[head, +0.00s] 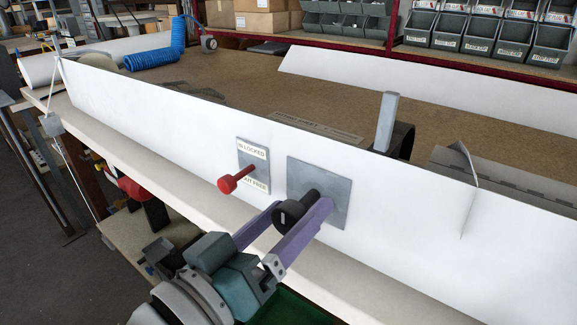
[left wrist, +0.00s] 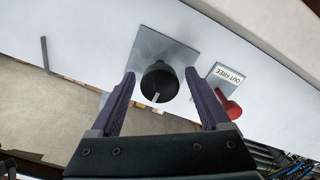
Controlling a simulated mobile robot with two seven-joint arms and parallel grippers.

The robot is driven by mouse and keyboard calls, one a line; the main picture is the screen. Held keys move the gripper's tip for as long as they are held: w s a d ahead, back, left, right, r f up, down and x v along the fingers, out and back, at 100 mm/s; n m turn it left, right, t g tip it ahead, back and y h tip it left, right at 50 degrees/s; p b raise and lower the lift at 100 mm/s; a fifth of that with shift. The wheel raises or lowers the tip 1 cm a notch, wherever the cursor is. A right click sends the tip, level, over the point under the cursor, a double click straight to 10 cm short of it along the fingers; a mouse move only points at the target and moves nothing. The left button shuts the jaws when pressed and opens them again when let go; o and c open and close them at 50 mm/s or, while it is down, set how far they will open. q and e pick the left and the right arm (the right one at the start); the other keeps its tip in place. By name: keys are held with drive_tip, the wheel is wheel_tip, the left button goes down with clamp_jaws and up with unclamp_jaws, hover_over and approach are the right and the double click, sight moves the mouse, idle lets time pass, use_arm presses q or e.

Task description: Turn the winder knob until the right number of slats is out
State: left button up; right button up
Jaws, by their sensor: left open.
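The black winder knob (head: 291,211) sticks out from a grey square plate (head: 338,180) on the white front panel. It has a pale mark on its face, seen in the left wrist view (left wrist: 160,78). My left gripper (head: 298,206) is open, with its two purple fingers on either side of the knob; I cannot tell if they touch it. Left of it, a red-headed pin (head: 229,183) juts out of a small plate labelled "IN LOCKED" and "OUT FREE". Behind the panel, grey slotted slats (head: 520,190) show at the right, partly hidden. My right gripper is not seen.
The long white panel (head: 150,110) runs along the bench's front edge. Behind it are a dark drum (head: 402,141), an upright grey bar (head: 386,122) and a coiled blue hose (head: 155,58). Grey bins (head: 484,35) stand at the back. The brown benchtop's middle is largely clear.

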use_arm(q)
drive_tip(key=p+v, duration=0.1)
drive_tip(key=v, duration=0.9)
drive_tip(key=shift+r, duration=0.1)
drive_tip(key=s+a+r+g+y+p, duration=0.95)
drive_tip(key=s+a+g+p, duration=0.2)
drive_tip(key=s+a, duration=0.2)
wheel_tip(320, 180, up, 37)
drive_tip(key=p, duration=3.7)
drive_tip(key=shift+s+d+m+y, duration=0.4)
drive_tip(key=shift+d+y, duration=0.05)
